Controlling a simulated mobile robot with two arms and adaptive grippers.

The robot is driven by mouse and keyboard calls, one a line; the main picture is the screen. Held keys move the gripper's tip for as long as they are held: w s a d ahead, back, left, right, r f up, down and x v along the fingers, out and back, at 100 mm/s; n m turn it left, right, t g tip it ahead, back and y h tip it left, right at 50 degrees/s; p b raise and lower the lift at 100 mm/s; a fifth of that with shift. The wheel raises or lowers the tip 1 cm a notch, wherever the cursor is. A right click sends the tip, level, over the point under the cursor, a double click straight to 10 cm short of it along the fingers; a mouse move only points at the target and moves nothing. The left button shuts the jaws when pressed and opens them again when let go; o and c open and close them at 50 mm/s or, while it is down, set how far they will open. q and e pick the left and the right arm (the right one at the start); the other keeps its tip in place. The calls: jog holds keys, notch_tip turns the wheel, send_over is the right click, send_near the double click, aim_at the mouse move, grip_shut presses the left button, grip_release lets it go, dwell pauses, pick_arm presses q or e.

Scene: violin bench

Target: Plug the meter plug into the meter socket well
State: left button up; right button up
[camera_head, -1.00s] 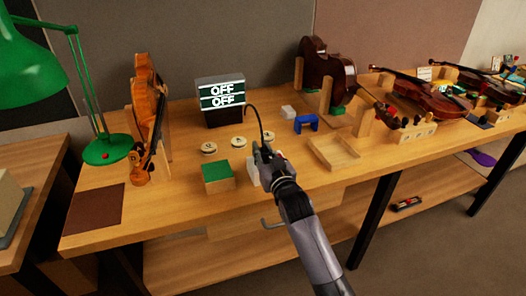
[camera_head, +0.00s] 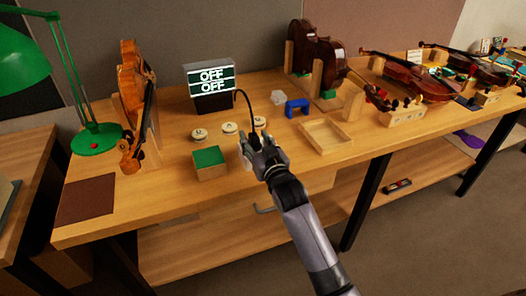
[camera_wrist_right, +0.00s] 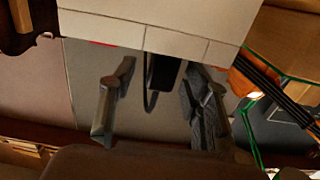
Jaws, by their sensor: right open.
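The meter (camera_head: 210,86) stands at the back of the bench and its two screen lines read OFF. A black cable (camera_head: 246,101) arches from it down to my right gripper (camera_head: 255,143). The plug at the cable's end cannot be made out behind the fingers. In the right wrist view my right gripper (camera_wrist_right: 158,108) has its two fingers well apart. A large pale block (camera_wrist_right: 170,28) fills the top of that view, close to the fingers; I cannot tell whether it is the socket well. A dark piece (camera_wrist_right: 163,74) shows just under its edge. My left gripper is out of view.
A green-topped wooden block (camera_head: 209,162) stands left of the gripper. Several round discs (camera_head: 199,134) lie behind it. An empty wooden tray (camera_head: 326,137) and a blue bracket (camera_head: 297,106) are to the right. A violin (camera_head: 133,105) and a green lamp (camera_head: 97,139) stand at left.

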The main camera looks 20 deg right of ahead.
jog(key=s, duration=1)
jog(key=shift+s+d, duration=0.25)
jog(key=shift+s, duration=0.15)
